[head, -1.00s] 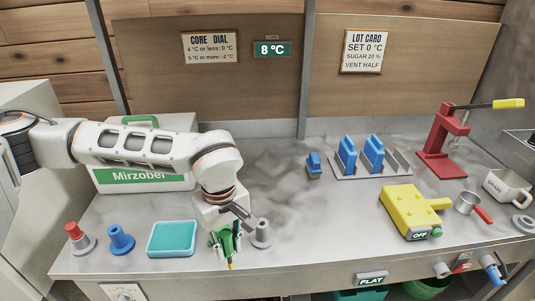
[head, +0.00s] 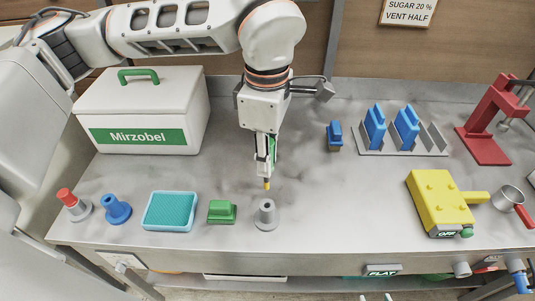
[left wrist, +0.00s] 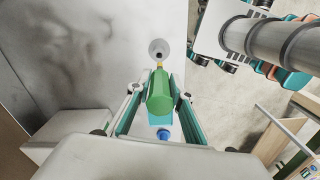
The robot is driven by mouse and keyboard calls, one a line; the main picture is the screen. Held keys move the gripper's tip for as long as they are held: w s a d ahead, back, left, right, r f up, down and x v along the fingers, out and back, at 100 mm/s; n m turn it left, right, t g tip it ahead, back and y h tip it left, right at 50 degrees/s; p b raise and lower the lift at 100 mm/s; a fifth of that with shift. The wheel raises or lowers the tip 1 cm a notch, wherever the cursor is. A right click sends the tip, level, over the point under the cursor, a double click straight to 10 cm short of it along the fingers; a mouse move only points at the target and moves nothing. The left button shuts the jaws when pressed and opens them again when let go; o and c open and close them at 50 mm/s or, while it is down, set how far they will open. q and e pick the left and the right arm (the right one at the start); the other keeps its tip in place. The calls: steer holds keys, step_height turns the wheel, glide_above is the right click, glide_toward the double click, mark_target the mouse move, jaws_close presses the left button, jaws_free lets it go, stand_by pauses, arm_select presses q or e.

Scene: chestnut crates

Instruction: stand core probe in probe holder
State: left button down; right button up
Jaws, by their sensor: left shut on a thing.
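My left gripper (head: 264,162) is shut on the core probe (head: 267,184), a green-bodied probe with a yellow tip pointing down. In the left wrist view the green body of the core probe (left wrist: 160,95) sits between the two fingers. The gripper holds it above the table, just behind and above a grey flanged holder (head: 266,216) with a round opening on top; tip and holder are apart. The holder also shows in the left wrist view (left wrist: 158,47), beyond the tip. I take this as the probe holder. My right gripper is not in view.
Left of the holder stand a green block (head: 221,211), a light-blue tray (head: 170,211), a blue flanged piece (head: 117,209) and a red-topped grey piece (head: 69,200). A white Mirzobel box (head: 140,110) is behind. A yellow block (head: 438,203) lies right; table between is clear.

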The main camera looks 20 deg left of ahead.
mark_target(267, 188)
arm_select(q)
steer(key=shift+w, duration=0.15)
arm_select(e)
steer(key=shift+w+f, duration=0.1)
steer(key=shift+f, duration=0.1)
arm_select(q)
step_height(267, 188, down, 3)
steer(key=b, duration=0.2)
steer(key=shift+r+b, duration=0.15)
steer(key=shift+b, duration=0.25)
steer(key=shift+f+b, duration=0.55)
steer(key=shift+f, duration=0.2)
steer(key=shift+f+b, duration=0.6)
steer(key=shift+f, duration=0.2)
arm_select(e)
steer(key=shift+w+a+f+y, duration=0.2)
steer(key=shift+w+a+f, duration=0.1)
steer(key=shift+a+f, duration=0.25)
steer(key=shift+w+a+f+y, duration=0.2)
steer(key=shift+w+a+f, duration=0.1)
steer(key=shift+f, duration=0.3)
arm_select(q)
steer(key=shift+b, duration=0.4)
arm_select(e)
steer(key=shift+s+f, duration=0.15)
steer(key=shift+f, duration=0.25)
